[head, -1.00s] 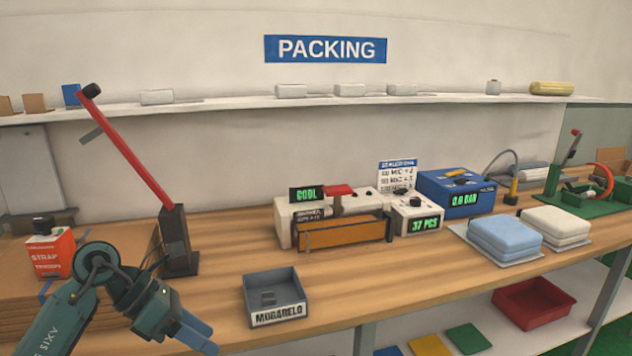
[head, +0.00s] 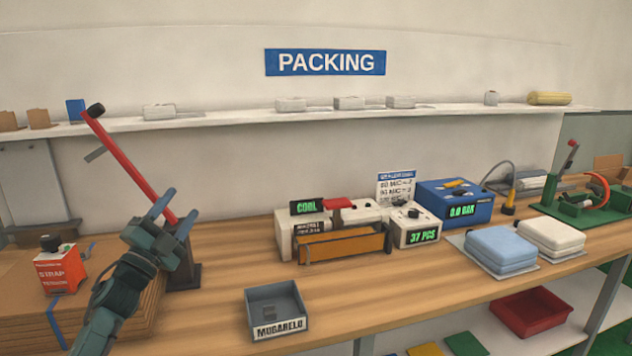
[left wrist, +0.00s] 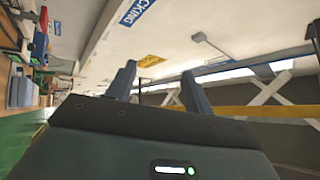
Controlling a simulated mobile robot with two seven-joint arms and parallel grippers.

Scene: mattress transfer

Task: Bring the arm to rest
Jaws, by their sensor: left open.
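My left gripper (head: 162,205) is raised in the head view, its two blue fingers pointing up and to the right. It is open, with nothing between the fingers. It appears in front of the lower part of the red lever (head: 130,165) and its dark post (head: 190,272); I cannot tell whether they touch. In the left wrist view the gripper's fingers (left wrist: 157,90) stand apart against the ceiling and far wall. My right gripper is in neither view.
A red-and-white strap box (head: 58,268) stands on cardboard (head: 25,310) at left. A grey tray (head: 276,308) sits at the bench's front. The sealer (head: 342,245), blue 0.0 BAR box (head: 453,203) and folded blue (head: 500,248) and white (head: 550,234) pads stand to the right. Bare bench lies between.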

